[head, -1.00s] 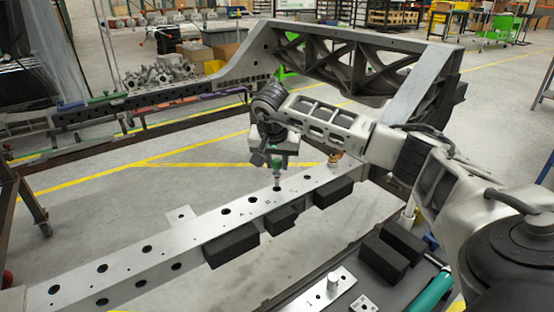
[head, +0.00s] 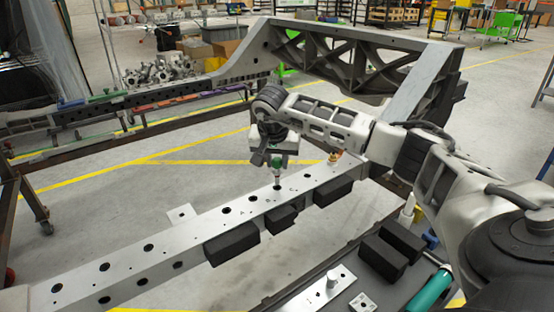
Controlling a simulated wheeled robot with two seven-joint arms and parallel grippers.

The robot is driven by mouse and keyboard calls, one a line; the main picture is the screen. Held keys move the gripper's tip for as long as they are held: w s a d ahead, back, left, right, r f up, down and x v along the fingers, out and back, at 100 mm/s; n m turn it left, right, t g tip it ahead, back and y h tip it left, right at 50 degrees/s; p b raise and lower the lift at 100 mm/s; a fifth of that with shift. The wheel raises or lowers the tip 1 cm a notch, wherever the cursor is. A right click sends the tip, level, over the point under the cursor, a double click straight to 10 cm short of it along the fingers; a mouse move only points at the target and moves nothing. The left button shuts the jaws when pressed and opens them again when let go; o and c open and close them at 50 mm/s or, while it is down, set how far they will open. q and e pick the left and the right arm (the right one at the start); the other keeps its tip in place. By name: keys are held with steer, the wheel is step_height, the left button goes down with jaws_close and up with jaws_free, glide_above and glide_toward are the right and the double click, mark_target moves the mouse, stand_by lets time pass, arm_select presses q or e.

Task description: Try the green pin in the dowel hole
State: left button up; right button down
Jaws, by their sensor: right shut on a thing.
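My right gripper (head: 276,158) reaches over the grey metal rail from the right and is shut on the green pin (head: 277,171). My left gripper is not in view.
Black blocks (head: 232,243) line the rail's near side. A brass-coloured fitting (head: 334,157) stands on its far end. A plate with a light peg (head: 332,279), more black blocks (head: 390,250) and a teal cylinder (head: 430,291) lie at the lower right. A large truss frame (head: 340,60) stands behind.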

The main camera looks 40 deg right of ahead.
stand_by(0.5)
steer(key=shift+f, duration=0.1)
steer(key=shift+f+b, duration=0.45)
steer(key=shift+f, duration=0.7)
stand_by(0.4)
steer(key=c, duration=1.1)
jaws_free()
